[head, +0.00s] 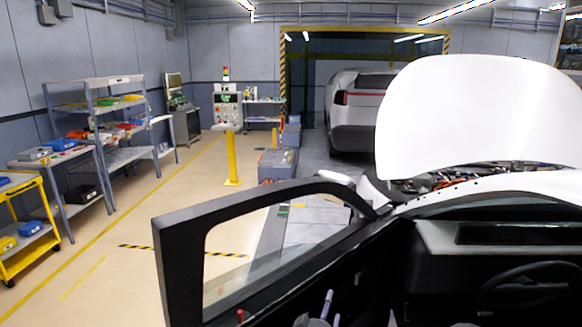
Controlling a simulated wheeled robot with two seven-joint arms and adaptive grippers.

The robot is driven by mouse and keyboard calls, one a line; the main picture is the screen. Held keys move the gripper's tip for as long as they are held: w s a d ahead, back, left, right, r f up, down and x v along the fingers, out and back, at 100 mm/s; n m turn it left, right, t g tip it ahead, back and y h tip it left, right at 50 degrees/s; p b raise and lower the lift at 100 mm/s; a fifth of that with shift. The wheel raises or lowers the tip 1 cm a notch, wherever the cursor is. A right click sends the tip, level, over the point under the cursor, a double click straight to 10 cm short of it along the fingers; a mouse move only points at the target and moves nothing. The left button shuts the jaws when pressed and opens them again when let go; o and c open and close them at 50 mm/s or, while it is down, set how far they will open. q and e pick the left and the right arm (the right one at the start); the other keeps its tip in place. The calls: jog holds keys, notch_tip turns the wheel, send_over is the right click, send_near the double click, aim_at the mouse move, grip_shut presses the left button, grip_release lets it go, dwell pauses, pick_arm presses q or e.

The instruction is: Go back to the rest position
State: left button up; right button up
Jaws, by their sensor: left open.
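Only a small part of my left gripper (329,309) shows, at the bottom edge of the head view, as light finger-like pieces in front of the dark car door's inside. It is open, and I see nothing between its fingers. Most of it and its arm are cut off by the frame. My right gripper is not in view. A white car with its hood (475,115) raised fills the right side. Its front door (180,265) stands open, with the window frame reaching left.
The car's dashboard (440,240) and steering wheel (525,285) are at lower right. A yellow cart (45,215) and grey shelves (95,80) line the left. A yellow post (232,160) stands on the floor. Another car (355,140) is behind. The left floor is clear.

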pick_arm(q)
jog(key=s+a+f+g+y, duration=0.1)
jog(key=s+a+f+g, duration=0.2)
jog(key=f, duration=0.5)
jog(key=s+a+f+g, duration=0.2)
jog(key=a+f, duration=0.3)
jog(key=f, duration=0.3)
jog(key=s+a+f+g+y, duration=0.1)
jog(key=s+a+f+g, duration=0.2)
jog(key=f, duration=0.5)
jog(key=s+a+f+g, duration=0.2)
jog(key=s+f, duration=0.2)
jog(key=s, duration=0.4)
jog(key=s+a+f+n+g+b, duration=0.1)
jog(key=s+a+f+g, duration=0.2)
jog(key=s+f, duration=0.2)
jog(key=s+a+f+n+g, duration=0.1)
jog(key=s+f, duration=0.4)
jog(key=s, duration=0.6)
jog(key=shift+s+a+g+h+b, duration=0.2)
jog(key=shift+a+g+h+b, duration=0.2)
jog(key=shift+a+g, duration=0.55)
